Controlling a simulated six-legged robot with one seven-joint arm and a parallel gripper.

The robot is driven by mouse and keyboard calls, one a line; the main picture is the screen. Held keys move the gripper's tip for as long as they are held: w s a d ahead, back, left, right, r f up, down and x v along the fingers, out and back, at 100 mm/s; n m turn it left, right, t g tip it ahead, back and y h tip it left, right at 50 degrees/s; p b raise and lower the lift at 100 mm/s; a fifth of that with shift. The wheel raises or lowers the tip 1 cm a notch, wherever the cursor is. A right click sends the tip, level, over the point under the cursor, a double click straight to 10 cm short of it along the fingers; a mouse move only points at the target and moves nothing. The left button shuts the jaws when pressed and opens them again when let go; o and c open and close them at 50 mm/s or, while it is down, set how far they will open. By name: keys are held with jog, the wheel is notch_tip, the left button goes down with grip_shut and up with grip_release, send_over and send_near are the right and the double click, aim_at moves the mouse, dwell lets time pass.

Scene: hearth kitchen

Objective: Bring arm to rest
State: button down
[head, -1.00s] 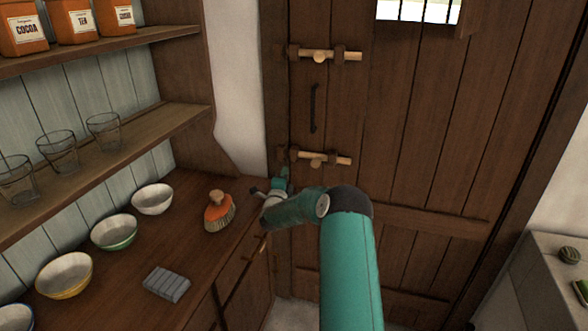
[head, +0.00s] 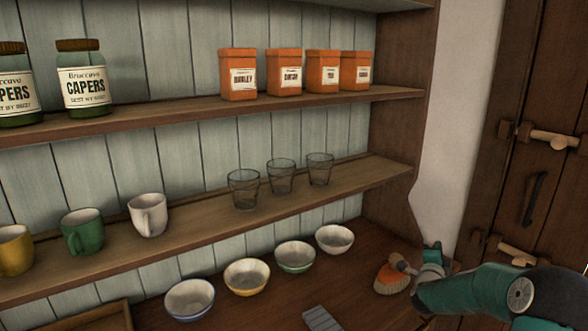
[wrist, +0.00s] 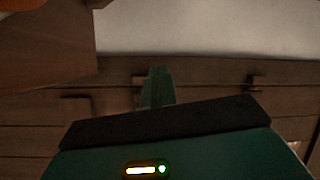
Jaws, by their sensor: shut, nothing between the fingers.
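My arm reaches in from the lower right in the head view. My gripper (head: 434,256) is at its far end, above the right end of the wooden counter, beside the scrubbing brush, which it partly overlaps in the picture. In the wrist view my gripper (wrist: 157,85) shows as two green fingers together, with nothing between them. The orange scrubbing brush (head: 388,280) rests on the counter. Dark wood and a pale wall lie beyond the fingers.
Several bowls, including a white bowl (head: 335,239), and a grey ridged block (head: 321,319) are on the counter. Shelves above hold mugs, glasses (head: 281,177), orange tins (head: 284,73) and caper jars (head: 84,80). A wooden door (head: 545,170) with bolts is at right.

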jog(key=s+a+r+n+y, duration=0.1)
jog(key=a+r+n+y, duration=0.25)
jog(key=a, duration=0.35)
jog(key=s+a+r+n+y, duration=0.2)
jog(key=a+r+n+y, duration=0.15)
jog(key=a, duration=0.25)
jog(key=s+a+r+n+g+y, duration=0.1)
jog(key=s+a+r+n+g, duration=0.25)
jog(key=s+a+n, duration=0.4)
jog(key=s+a+n+g, duration=0.2)
jog(key=s+a, duration=0.1)
jog(key=s, duration=0.8)
jog(key=s+a+n+g+y, duration=0.1)
jog(key=s+a+n+g, duration=0.1)
jog(key=s, duration=0.9)
jog(key=s+a+n+g+y, duration=0.1)
jog(key=s+a+n+g, duration=0.1)
jog(key=s, duration=0.8)
jog(key=shift+s+a+f+n+g, duration=0.35)
jog(key=shift+s+a+f+g, duration=0.1)
jog(key=shift+a, duration=0.35)
jog(key=shift+s, duration=0.1)
